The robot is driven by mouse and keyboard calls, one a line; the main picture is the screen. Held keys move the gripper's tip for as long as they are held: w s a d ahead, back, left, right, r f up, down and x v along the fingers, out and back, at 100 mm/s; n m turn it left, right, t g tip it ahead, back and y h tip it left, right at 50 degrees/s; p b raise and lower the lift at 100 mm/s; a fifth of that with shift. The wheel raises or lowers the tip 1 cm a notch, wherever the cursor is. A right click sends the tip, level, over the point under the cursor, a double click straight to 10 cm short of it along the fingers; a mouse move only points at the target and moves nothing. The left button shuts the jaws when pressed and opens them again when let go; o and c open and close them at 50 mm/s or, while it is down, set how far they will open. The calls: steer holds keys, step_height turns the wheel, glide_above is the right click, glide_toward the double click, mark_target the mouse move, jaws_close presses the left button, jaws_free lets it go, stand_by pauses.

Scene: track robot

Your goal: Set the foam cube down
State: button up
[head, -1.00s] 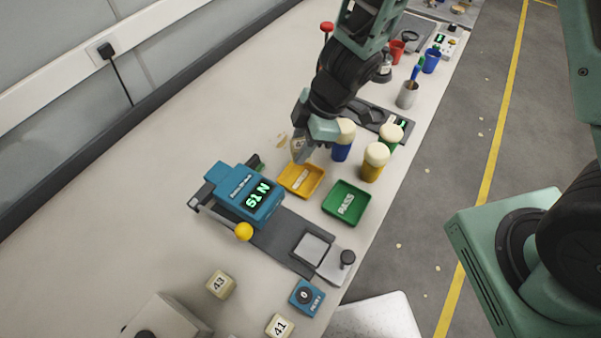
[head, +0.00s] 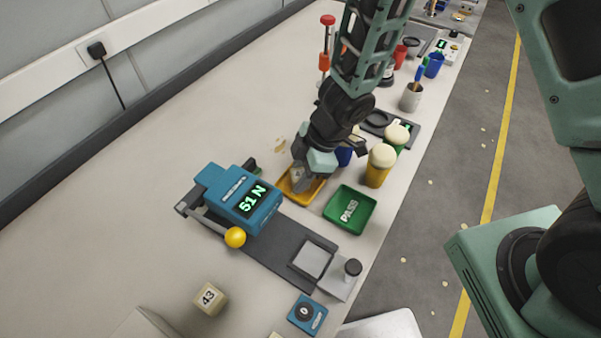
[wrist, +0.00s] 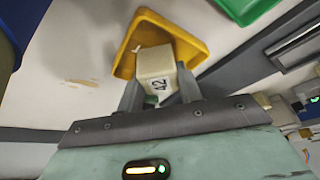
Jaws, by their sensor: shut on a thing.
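The foam cube (wrist: 155,68) is cream and marked 42 in the wrist view. My gripper (wrist: 160,88) is shut on it, one finger on each side. In the head view my gripper (head: 299,180) is over the yellow tray (head: 287,196), and the cube is mostly hidden there. The yellow tray shows behind the cube in the wrist view (wrist: 133,42). I cannot tell whether the cube touches the tray floor.
A green PASS tray (head: 349,209) is right of the yellow one. A blue gauge reading 51 N (head: 240,198) stands to the left. A yellow-bodied, cream-topped thing (head: 379,166) stands close right of my gripper. Another cube, marked 43 (head: 209,297), lies nearer.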

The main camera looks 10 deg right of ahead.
steer(key=o, duration=0.7)
steer(key=shift+f, duration=0.15)
steer(key=d+r+m+t+h+p, duration=0.1)
steer(key=d+r+m+t+p, duration=0.15)
steer(key=r, duration=0.85)
steer(key=d+r+m+t+h+p, duration=0.2)
steer(key=r+m+p, duration=0.15)
steer(key=r, duration=0.75)
steer(key=s+r+m+g, duration=0.1)
steer(key=s, duration=0.4)
steer(key=s+r+m+g, duration=0.1)
steer(key=s+r+g, duration=0.1)
steer(key=s, duration=0.4)
steer(key=s+r+m+g, duration=0.1)
steer(key=s+r+m, duration=0.1)
steer(key=s, duration=0.4)
steer(key=shift+d+r+g+h, duration=0.2)
steer(key=shift+d+g+h, duration=0.05)
steer(key=shift+h, duration=0.15)
